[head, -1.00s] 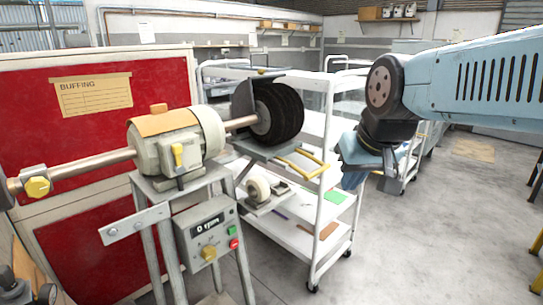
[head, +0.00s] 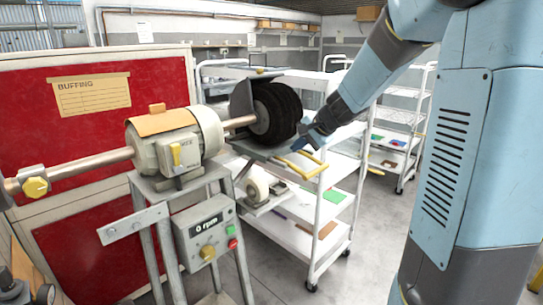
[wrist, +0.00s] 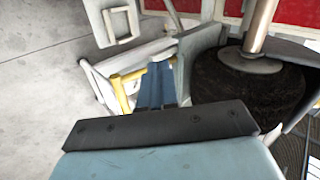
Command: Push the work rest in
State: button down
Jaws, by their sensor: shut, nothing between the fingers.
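The work rest (head: 262,150) is a grey plate under the black buffing brush (head: 276,112), with a yellow looped handle (head: 303,166) on its right side. My gripper (head: 306,138) is shut and empty at the right end of the rest, close above the handle. In the wrist view the blue fingers (wrist: 158,72) lie together beside the yellow handle (wrist: 124,82) and near the grey rest (wrist: 203,50). The brush (wrist: 245,90) is on the right there. I cannot tell whether the fingers touch the rest or handle.
The grey-green motor (head: 178,142) stands left of the brush on a metal stand. A control box (head: 207,232) reading 0 rpm hangs below. A white shelf cart (head: 322,215) stands behind the rest. Open floor lies at the lower right.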

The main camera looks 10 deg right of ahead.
jog(key=w+d+f+m, duration=0.1)
jog(key=w, duration=0.2)
send_near(269, 158)
jog(key=s+f+x, duration=0.1)
jog(key=x, duration=0.5)
jog(key=shift+w+a+r, duration=0.1)
jog(key=shift+w+r, duration=0.2)
jog(key=shift+w, duration=0.15)
